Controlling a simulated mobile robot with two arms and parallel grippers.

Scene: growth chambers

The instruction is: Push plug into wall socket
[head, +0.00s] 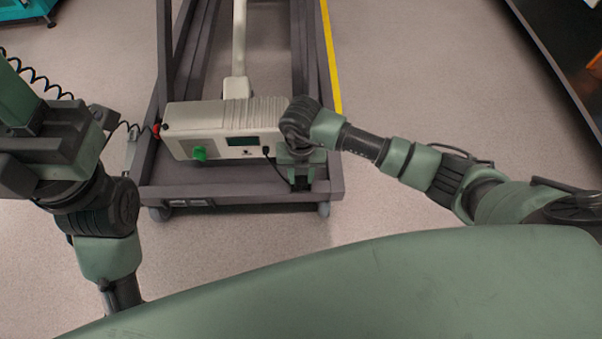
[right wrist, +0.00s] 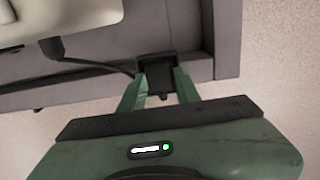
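The black plug (right wrist: 156,70) sits between the two green fingertips of my right gripper (right wrist: 159,84) in the right wrist view, and the fingers appear to touch its sides. Its black cable (right wrist: 100,66) runs left to the pale box. In the head view my right gripper (head: 301,180) is low in front of the right end of the box, mostly under my wrist. Two small socket-like plates (head: 187,203) show on the frame's front lower rail, left of the gripper. I cannot tell whether the plug touches a socket. My left gripper (head: 16,98) is at the left edge, its fingertips unclear.
A dark bench (head: 560,50) stands at the upper right. Floor between frame and bench is clear.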

